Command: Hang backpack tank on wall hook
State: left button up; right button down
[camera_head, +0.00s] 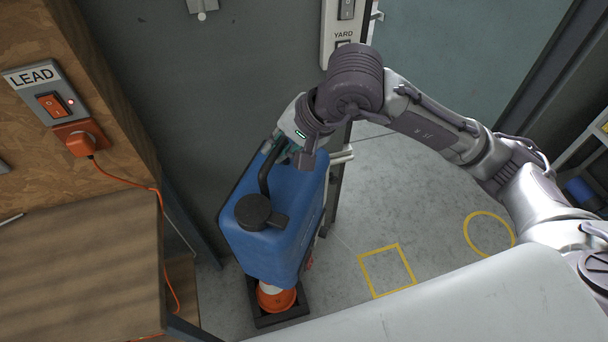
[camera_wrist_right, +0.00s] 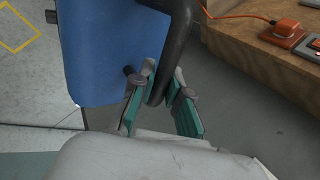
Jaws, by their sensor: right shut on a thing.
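The backpack tank (camera_head: 270,220) is blue with a black cap and a black handle, and it hangs tilted in front of the grey wall. My right gripper (camera_head: 283,150) is shut on its black handle at the top. In the right wrist view the teal-padded fingers (camera_wrist_right: 162,105) lie on both sides of the black handle (camera_wrist_right: 172,60), beside the blue tank (camera_wrist_right: 108,50). A metal bracket with a pale peg (camera_head: 202,12), which looks like the wall hook, is on the wall at the top edge, above and left of the tank. My left gripper is not in view.
An orange and white cone (camera_head: 276,298) on a black base stands on the floor below the tank. A wooden bench (camera_head: 80,265) with a plugged-in orange cord (camera_head: 130,180) is at left. A YARD switch panel (camera_head: 343,35) is at top. Floor with yellow markings (camera_head: 387,270) is clear at right.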

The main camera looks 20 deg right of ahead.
jog(key=a+r+m+t+h, duration=0.1)
jog(key=a+r+m+h, duration=0.15)
jog(key=r, duration=0.55)
jog(key=a+r+m+t+h, duration=0.1)
jog(key=r+m, duration=0.3)
jog(key=r, duration=0.3)
jog(key=a+r+m+t+h, duration=0.15)
jog(key=r+m, duration=0.25)
jog(key=r, duration=0.4)
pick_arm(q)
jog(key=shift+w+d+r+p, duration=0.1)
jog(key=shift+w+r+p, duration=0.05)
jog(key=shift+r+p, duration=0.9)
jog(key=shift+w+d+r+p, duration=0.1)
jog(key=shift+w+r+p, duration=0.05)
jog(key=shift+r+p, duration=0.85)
pick_arm(e)
jog(key=w+f, duration=0.3)
jog(key=w, duration=1.3)
jog(key=shift+w+a+g, duration=0.15)
jog(key=shift+a+g, duration=0.2)
jog(key=shift+g, duration=0.1)
jog(key=shift+f, duration=0.15)
